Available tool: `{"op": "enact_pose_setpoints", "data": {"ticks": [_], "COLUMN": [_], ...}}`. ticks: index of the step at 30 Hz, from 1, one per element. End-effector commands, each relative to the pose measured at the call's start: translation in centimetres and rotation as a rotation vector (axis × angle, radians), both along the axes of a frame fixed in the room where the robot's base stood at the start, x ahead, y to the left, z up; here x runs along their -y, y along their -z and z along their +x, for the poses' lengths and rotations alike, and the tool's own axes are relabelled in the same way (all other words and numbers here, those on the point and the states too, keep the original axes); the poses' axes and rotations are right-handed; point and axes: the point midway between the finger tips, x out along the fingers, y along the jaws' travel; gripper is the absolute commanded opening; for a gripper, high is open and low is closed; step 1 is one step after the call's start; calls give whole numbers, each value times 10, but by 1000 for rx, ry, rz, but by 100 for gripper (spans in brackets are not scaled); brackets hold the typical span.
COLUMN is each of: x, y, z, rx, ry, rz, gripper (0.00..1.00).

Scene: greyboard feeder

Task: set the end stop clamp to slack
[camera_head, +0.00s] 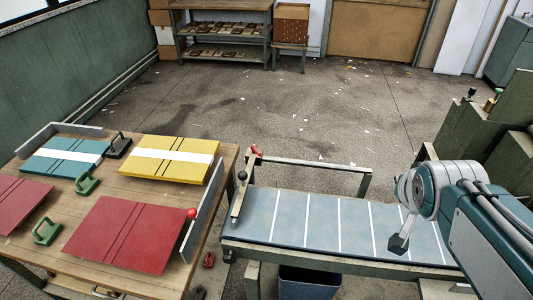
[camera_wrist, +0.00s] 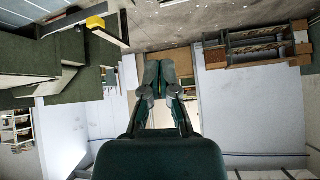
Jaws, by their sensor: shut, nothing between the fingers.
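A blue-grey feeder bed (camera_head: 290,222) with white cross lines runs across the lower right of the head view. A metal end stop bar (camera_head: 239,203) stands across its left end. A red knob (camera_head: 256,151) and a black knob (camera_head: 242,175) sit by this bar; which one belongs to the clamp, and its setting, I cannot tell. My gripper (camera_head: 398,243) is above the right part of the bed, well apart from the end stop. In the wrist view my gripper (camera_wrist: 162,72) is shut and empty; the end stop does not show clearly there.
A wooden table (camera_head: 125,205) at the left holds red, teal and yellow boards, green and black handled tools, and a metal fence (camera_head: 203,212) with another red knob (camera_head: 191,213). A rail (camera_head: 310,164) runs behind the bed. A blue bin (camera_head: 308,284) stands below. Open floor lies behind.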

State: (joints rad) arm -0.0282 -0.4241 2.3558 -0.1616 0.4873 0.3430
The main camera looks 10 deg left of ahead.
Motion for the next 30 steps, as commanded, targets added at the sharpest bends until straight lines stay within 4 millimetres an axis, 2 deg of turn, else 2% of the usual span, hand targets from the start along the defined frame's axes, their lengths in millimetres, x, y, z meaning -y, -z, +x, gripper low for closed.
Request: {"op": "enact_pose_setpoints", "data": {"ticks": [1,6,11,15,20,24,30], "x": [-3,-16,-38,-63,-96,-129,-175], "y": [3,8,22,41,70,103,157], "z": [21,90,148,192,232,256,271], "rx": [28,157,261,330,378,383,329], "ry": [12,40,34,8,-41,-93,-171], "rz": [15,101,215,343,517,693,970], "gripper": [0,0,0,0,0,0,0]}}
